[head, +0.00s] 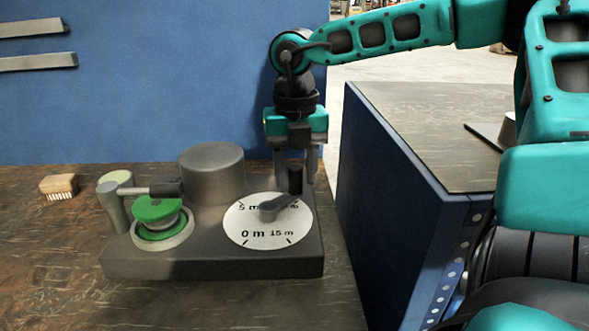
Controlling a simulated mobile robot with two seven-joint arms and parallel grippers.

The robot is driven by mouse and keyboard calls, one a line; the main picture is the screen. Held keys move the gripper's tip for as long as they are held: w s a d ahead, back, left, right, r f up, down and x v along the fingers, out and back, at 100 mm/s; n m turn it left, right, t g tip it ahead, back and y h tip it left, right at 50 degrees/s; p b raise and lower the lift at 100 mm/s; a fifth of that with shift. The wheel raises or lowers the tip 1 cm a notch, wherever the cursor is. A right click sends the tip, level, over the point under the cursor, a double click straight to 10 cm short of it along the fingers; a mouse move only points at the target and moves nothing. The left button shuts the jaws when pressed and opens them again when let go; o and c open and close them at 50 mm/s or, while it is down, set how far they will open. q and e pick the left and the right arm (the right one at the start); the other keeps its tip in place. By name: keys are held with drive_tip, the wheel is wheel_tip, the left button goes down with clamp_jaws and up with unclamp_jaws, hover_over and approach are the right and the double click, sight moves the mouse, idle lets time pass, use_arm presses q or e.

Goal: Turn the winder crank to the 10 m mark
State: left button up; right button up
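The winder (215,262) is a dark grey base on the wooden bench. Its white dial (267,226) reads 0 m, 5 m and 15 m; the upper-right label is partly covered by the crank. The grey winder crank (275,206) points from the dial's middle to the upper right, with an upright black knob (295,179) at its end. My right gripper (296,178) points down from above, a finger on each side of the knob. The fingers look spread, with small gaps beside the knob; contact is hard to judge. My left gripper is out of view.
The winder also carries a grey cylinder (211,172), a green spool (158,212) and a pale post (114,205) with a rod. A brush (59,186) lies at the left. A blue panel (130,90) stands behind; a blue cabinet (400,200) stands to the right.

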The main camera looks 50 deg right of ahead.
drive_tip(key=shift+o, duration=0.6)
wheel_tip(320, 180, up, 13)
drive_tip(key=p, duration=0.2)
idle(0.4)
